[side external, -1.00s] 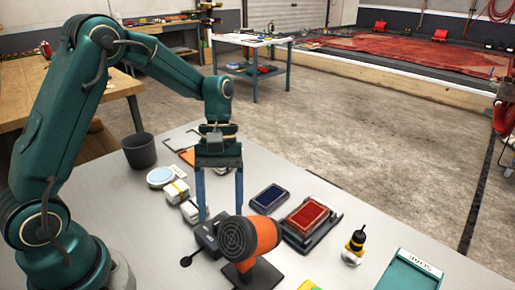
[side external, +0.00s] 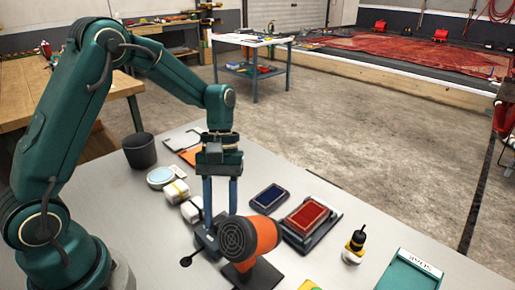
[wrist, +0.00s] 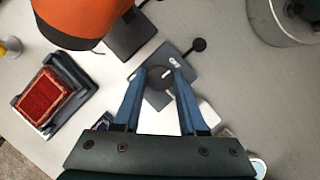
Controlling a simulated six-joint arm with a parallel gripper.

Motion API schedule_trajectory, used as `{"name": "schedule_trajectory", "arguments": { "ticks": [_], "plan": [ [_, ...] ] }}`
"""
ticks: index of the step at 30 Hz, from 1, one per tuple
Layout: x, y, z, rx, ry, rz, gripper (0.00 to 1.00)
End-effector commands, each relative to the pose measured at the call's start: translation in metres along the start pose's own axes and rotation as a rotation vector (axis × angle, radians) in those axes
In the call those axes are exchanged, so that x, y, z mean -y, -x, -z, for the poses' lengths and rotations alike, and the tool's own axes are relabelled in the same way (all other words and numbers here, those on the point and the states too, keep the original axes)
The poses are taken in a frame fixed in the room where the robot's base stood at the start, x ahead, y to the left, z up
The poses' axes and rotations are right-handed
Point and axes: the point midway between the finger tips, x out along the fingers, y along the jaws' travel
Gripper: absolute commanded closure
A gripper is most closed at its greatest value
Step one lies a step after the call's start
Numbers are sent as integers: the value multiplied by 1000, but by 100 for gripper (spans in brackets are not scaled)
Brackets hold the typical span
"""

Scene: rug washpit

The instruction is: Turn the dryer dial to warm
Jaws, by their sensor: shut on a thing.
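The orange dryer (side external: 266,234) with a dark round grille stands on a dark base near the front of the table; it also shows at the top left of the wrist view (wrist: 85,25). Beside it lies a dark control box (wrist: 178,58) with a round black dial (wrist: 159,82) bearing a white mark. My gripper (wrist: 160,73) points down at the box, its blue fingers shut on the dial from both sides. In the side view my gripper (side external: 220,218) is just behind the dryer, which partly hides the box (side external: 205,241); the dial cannot be made out there.
A red pad in a dark tray (side external: 308,215) and a blue pad (side external: 270,197) lie right of my gripper. A yellow-black bottle (side external: 354,247) and green tray (side external: 408,273) stand farther right.

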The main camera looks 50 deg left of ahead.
Motion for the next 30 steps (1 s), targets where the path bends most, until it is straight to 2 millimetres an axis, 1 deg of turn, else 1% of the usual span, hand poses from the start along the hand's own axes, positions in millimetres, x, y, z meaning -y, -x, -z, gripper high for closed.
{"name": "schedule_trajectory", "arguments": {
  "ticks": [8,30],
  "plan": [
    [-2,1,0,-2,-163,66,100],
    [-6,1,-2,-4,-811,335,100]
  ]
}}
